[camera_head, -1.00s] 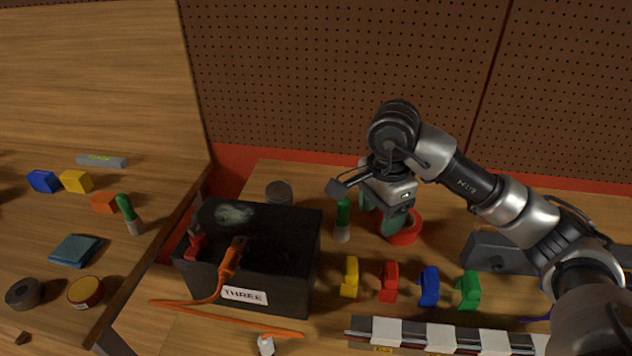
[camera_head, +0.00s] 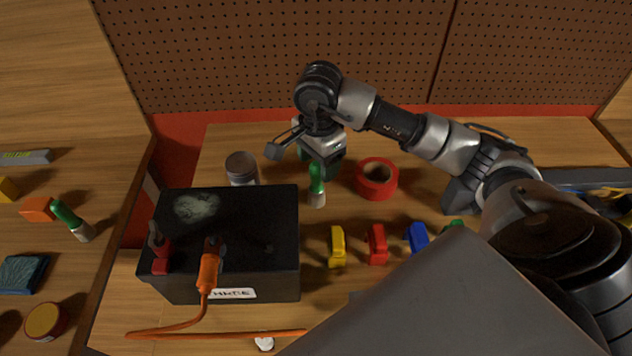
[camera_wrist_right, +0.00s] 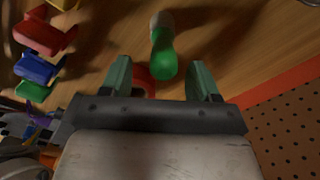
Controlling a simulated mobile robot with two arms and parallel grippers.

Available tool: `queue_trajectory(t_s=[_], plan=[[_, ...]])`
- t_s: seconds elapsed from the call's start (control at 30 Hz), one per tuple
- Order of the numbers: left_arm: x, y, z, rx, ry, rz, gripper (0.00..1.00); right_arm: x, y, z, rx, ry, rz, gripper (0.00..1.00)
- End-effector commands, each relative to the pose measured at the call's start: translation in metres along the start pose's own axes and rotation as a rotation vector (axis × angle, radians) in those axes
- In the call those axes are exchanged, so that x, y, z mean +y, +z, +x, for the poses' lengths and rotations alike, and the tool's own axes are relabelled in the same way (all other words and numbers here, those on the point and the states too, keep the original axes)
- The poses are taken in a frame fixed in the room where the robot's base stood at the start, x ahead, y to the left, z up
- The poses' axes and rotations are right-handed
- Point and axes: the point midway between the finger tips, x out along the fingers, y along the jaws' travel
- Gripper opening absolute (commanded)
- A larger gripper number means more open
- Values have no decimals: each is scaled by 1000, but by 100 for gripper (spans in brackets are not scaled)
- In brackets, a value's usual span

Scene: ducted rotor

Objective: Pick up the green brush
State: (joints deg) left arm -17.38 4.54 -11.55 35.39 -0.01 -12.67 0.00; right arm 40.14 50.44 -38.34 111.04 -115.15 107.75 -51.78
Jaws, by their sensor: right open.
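A green brush (camera_head: 316,186) with a pale lower end stands roughly upright on the bench, right of the black box. My right gripper (camera_head: 320,163) is open and empty, just behind and above the brush in the head view. In the right wrist view, the brush's green handle (camera_wrist_right: 162,62) points toward the gap between the two green fingers (camera_wrist_right: 161,80), with a finger to each side; contact is not visible. A second green brush (camera_head: 70,219) lies on the wooden surface at far left. My left gripper is out of view.
The black box (camera_head: 270,240) with an orange cable stands left of the brush. A grey-lidded jar (camera_head: 241,168) is behind it. Red tape (camera_head: 377,179) lies right of the brush. Yellow (camera_head: 337,246), red (camera_head: 376,244) and blue (camera_head: 417,238) clips stand in front.

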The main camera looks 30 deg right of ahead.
Motion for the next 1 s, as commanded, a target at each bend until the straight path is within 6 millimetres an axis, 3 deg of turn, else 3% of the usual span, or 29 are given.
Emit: queue_trajectory(t_s=[0.1, 0.23, 0.53, 0.87, 1.0], plan=[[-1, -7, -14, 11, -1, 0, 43, -3, 1, 16, -2, 7, 0, 61], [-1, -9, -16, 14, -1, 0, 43, -4, 0, 33, -1, 4, 0, 61], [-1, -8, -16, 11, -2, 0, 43, -4, 0, 40, 0, 0, -1, 61], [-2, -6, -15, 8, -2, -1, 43, -4, 0, 39, 0, 0, -1, 10], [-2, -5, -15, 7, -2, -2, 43, -4, 0, 39, 0, 0, -1, 7]])
